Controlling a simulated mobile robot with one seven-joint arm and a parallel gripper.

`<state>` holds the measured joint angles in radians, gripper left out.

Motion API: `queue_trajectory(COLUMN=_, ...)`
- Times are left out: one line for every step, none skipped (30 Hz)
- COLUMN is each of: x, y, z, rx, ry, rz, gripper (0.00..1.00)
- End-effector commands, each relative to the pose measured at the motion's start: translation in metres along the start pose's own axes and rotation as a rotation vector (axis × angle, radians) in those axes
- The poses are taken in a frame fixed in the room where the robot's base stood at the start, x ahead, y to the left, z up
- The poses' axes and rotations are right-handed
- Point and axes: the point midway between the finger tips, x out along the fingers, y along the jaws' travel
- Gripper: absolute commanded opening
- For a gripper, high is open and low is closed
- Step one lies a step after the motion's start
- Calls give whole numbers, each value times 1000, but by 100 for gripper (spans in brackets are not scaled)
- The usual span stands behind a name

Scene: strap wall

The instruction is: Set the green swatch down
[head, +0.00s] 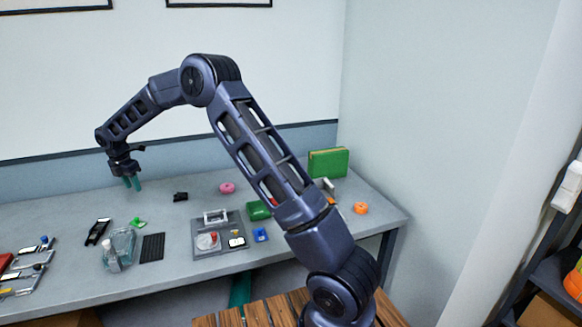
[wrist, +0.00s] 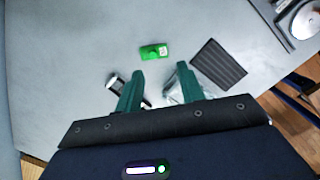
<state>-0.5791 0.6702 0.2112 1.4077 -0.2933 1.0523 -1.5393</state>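The green swatch (head: 138,222) lies on the grey table at the left, below my gripper. In the wrist view the swatch (wrist: 154,51) is a small bright green piece with a pale label, lying beyond the fingertips and apart from them. My gripper (head: 132,184) hangs above the table with its fingers pointing down. In the wrist view its two teal fingers (wrist: 158,75) are spread apart with nothing held between them.
Near the swatch are a black mesh pad (head: 152,247), a clear bag-like item (head: 119,249) and a black-and-white device (head: 98,232). A grey tray (head: 220,247) stands to the right, and a pink ring (head: 227,188) lies farther back. Bare table surrounds the swatch's far side.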

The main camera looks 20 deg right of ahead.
Motion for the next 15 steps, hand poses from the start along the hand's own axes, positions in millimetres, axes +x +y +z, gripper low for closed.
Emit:
queue_trajectory(x=-17, y=-13, z=14, rx=50, ry=-6, rz=9, gripper=38)
queue_trajectory(x=-26, y=-21, z=22, rx=85, ry=-8, rz=12, gripper=38)
queue_trajectory(x=-37, y=-32, z=32, rx=131, ry=-11, rz=17, gripper=38)
queue_trajectory(x=-46, y=-41, z=38, rx=166, ry=-12, rz=21, gripper=38)
queue_trajectory(x=-53, y=-50, z=45, rx=200, ry=-13, rz=24, gripper=38)
queue_trajectory(x=-63, y=-61, z=54, rx=246, ry=-15, rz=29, gripper=38)
queue_trajectory(x=-71, y=-70, z=60, rx=281, ry=-17, rz=33, gripper=38)
queue_trajectory(x=-79, y=-79, z=66, rx=316, ry=-19, rz=37, gripper=38)
queue_trajectory(x=-88, y=-92, z=74, rx=363, ry=-20, rz=42, gripper=38)
queue_trajectory(x=-95, y=-102, z=80, rx=397, ry=-21, rz=45, gripper=38)
queue_trajectory(x=-102, y=-111, z=86, rx=432, ry=-22, rz=50, gripper=38)
queue_trajectory(x=-111, y=-125, z=93, rx=480, ry=-23, rz=55, gripper=38)
queue_trajectory(x=-117, y=-135, z=98, rx=516, ry=-24, rz=59, gripper=38)
queue_trajectory(x=-124, y=-145, z=102, rx=550, ry=-24, rz=63, gripper=38)
queue_trajectory(x=-132, y=-159, z=108, rx=598, ry=-25, rz=68, gripper=38)
